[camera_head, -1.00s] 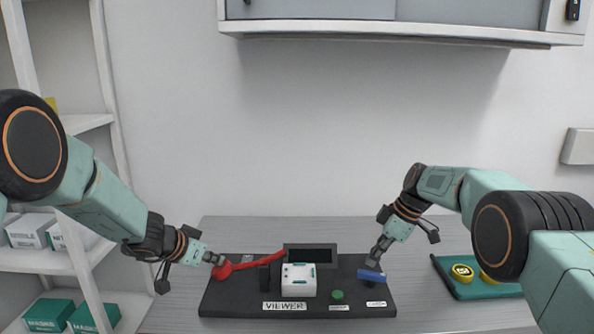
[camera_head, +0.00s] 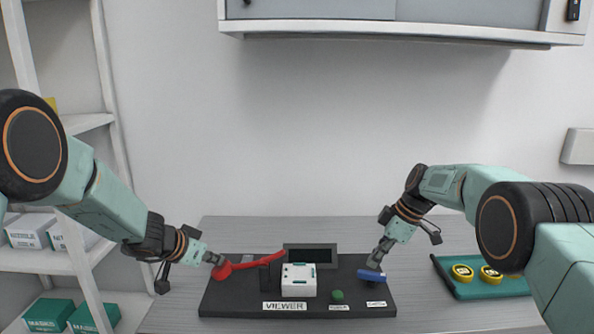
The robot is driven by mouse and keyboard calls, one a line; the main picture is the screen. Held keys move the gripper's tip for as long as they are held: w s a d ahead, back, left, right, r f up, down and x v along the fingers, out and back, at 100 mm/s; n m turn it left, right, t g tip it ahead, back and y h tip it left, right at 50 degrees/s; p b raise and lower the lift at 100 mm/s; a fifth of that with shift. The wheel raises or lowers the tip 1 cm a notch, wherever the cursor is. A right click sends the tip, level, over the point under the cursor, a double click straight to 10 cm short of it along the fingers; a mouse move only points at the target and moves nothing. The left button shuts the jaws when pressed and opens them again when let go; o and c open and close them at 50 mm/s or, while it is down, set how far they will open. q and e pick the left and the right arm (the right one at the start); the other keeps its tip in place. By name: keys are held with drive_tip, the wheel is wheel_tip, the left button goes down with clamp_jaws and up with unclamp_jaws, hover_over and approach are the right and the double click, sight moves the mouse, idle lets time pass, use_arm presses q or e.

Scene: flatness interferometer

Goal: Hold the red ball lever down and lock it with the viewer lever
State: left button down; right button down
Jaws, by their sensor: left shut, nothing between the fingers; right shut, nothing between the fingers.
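The black viewer device (camera_head: 240,299) stands on the table, with a "VIEWER" label (camera_head: 284,306) on its front. A red lever with a ball end (camera_head: 222,271) lies at its left side, its bar sloping slightly up to the right. My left gripper (camera_head: 217,261) is shut with its tip at the red ball, appearing to touch it. A blue lever (camera_head: 371,275) is at the device's right side. My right gripper (camera_head: 374,264) is shut with its tip at the blue lever; contact seems likely. A white box (camera_head: 298,280) and a green button (camera_head: 337,295) sit between them.
A green tray (camera_head: 462,291) with two yellow round items (camera_head: 462,272) is on the table at right. Shelves with boxes (camera_head: 48,315) stand at left. A wall cabinet (camera_head: 400,32) hangs above. The table behind the device is clear.

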use_arm(q)
drive_tip(key=shift+s, duration=0.1)
use_arm(e)
drive_tip(key=shift+s+d+f, duration=0.1)
drive_tip(key=shift+s+d, duration=0.3)
drive_tip(key=shift+s, duration=0.3)
drive_tip(key=shift+s+d, duration=0.4)
drive_tip(key=shift+s, duration=0.3)
use_arm(q)
drive_tip(key=shift+f, duration=0.1)
use_arm(e)
drive_tip(key=shift+f, duration=0.15)
drive_tip(key=shift+f, duration=2.45)
drive_tip(key=shift+w+d, duration=0.15)
drive_tip(key=shift+w, duration=0.05)
drive_tip(key=shift+w+d, duration=0.1)
wheel_tip(320, 180, up, 7)
